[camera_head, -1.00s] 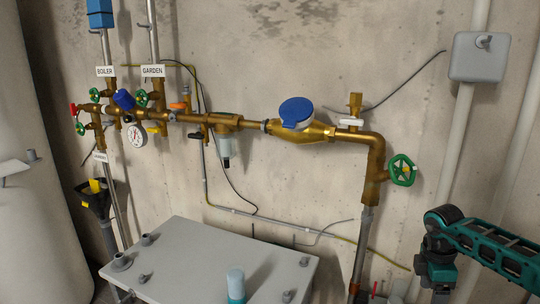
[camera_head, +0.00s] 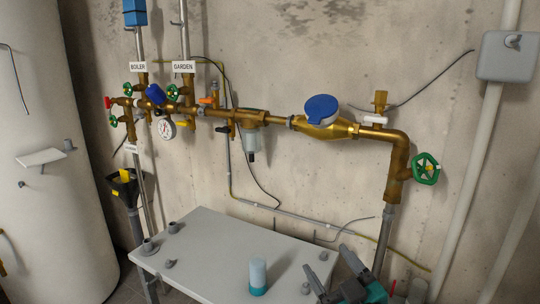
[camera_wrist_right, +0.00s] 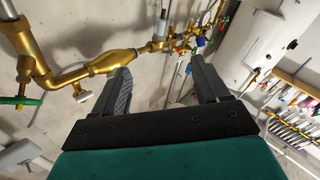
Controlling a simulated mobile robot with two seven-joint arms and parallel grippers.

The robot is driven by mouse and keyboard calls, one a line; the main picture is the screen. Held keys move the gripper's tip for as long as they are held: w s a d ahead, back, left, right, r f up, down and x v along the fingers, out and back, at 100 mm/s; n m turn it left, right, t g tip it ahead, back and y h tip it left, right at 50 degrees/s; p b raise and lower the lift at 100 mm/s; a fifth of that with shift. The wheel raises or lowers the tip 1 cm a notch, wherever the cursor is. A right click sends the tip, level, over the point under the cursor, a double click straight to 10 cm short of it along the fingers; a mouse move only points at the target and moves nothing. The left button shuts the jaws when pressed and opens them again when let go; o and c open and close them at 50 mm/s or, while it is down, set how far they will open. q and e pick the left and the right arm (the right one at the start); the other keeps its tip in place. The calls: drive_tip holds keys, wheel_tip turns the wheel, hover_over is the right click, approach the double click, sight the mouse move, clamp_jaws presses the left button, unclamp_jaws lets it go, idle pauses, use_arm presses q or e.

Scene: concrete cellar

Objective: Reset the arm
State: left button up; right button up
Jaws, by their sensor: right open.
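My right gripper (camera_head: 331,268) is at the bottom of the head view, in front of the right end of the grey box top. Its two dark fingers stand apart with nothing between them, above a teal body. The right wrist view shows the same two fingers (camera_wrist_right: 160,82) spread and empty, with the wall and brass pipework beyond them. My left gripper is in neither view.
Brass pipework with a blue-capped meter (camera_head: 320,110) and a green handwheel (camera_head: 426,168) runs along the wall. A pale tank (camera_head: 60,170) stands left.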

drive_tip(key=s+d+f+m+g+h, duration=0.65)
drive_tip(key=s+d+f+h, duration=0.2)
drive_tip(key=s, duration=0.25)
drive_tip(key=s+f+g+y, duration=0.1)
drive_tip(key=s+f+g, duration=0.25)
drive_tip(key=s, duration=0.45)
drive_tip(key=s+f+g+y, duration=0.2)
drive_tip(key=s+f+g, duration=0.15)
drive_tip(key=s, duration=0.45)
drive_tip(key=w+a+f+n+t+y, duration=0.1)
drive_tip(key=w+a+f+t, duration=0.1)
drive_tip(key=w+f+t, duration=0.4)
drive_tip(key=shift+w+a+f, duration=0.15)
drive_tip(key=shift+w+f, duration=0.45)
drive_tip(key=shift+f, duration=0.35)
drive_tip(key=shift+t, duration=0.25)
